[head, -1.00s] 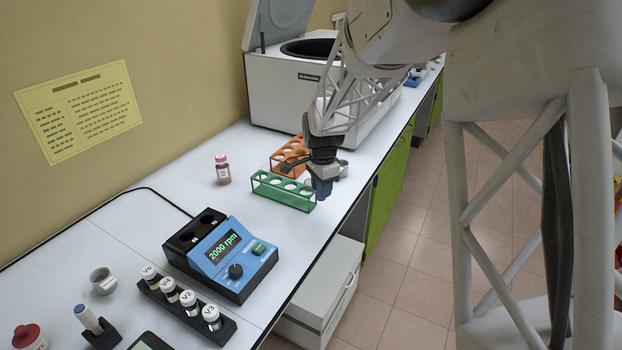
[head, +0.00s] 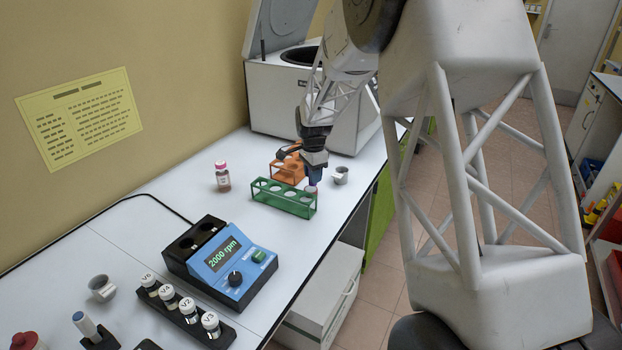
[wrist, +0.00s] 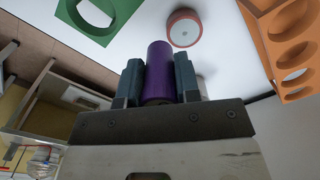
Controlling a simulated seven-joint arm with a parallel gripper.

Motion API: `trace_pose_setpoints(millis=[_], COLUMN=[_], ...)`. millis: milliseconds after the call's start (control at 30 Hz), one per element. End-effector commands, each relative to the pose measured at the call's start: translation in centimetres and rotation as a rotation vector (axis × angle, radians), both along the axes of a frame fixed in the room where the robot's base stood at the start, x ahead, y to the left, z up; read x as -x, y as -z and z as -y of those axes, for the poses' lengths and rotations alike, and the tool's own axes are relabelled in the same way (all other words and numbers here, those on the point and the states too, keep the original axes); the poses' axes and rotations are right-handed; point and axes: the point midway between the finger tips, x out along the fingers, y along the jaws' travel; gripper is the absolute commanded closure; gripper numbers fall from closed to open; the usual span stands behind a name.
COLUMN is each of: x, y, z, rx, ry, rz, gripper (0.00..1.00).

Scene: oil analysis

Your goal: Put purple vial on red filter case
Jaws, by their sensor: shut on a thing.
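My gripper (head: 313,183) is shut on the purple vial (wrist: 159,72), which sits between the two dark fingers in the wrist view. In the head view the gripper hangs fingers down by the right end of the green rack, and only a little purple shows at its tips. A round, red-rimmed case with a pale top (wrist: 184,28), apparently the red filter case, lies on the white bench just beyond the vial in the wrist view.
The green rack (head: 284,205) and orange rack (head: 284,172) stand close to the gripper. A grey cup (head: 341,176) is just right of it, near the bench edge. A pink-capped bottle (head: 222,178) stands left. The blue 2000 rpm device (head: 231,262) is in front.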

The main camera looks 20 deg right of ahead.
Motion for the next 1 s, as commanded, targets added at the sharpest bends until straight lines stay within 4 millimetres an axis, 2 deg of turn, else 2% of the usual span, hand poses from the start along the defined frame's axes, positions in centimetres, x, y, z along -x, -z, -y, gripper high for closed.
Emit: trace_pose_setpoints(millis=[100,300,733,1000], x=[-1.6,-3.0,-3.2,-3.2], y=[0.3,0.3,0.4,2.7], z=[0.1,0.3,0.3,0.3], rx=[0.000,0.000,0.000,0.000], ry=[0.000,0.000,0.000,0.000], rz=[-0.001,0.000,0.000,0.000], gripper=[0.92,0.92,0.92,0.92])
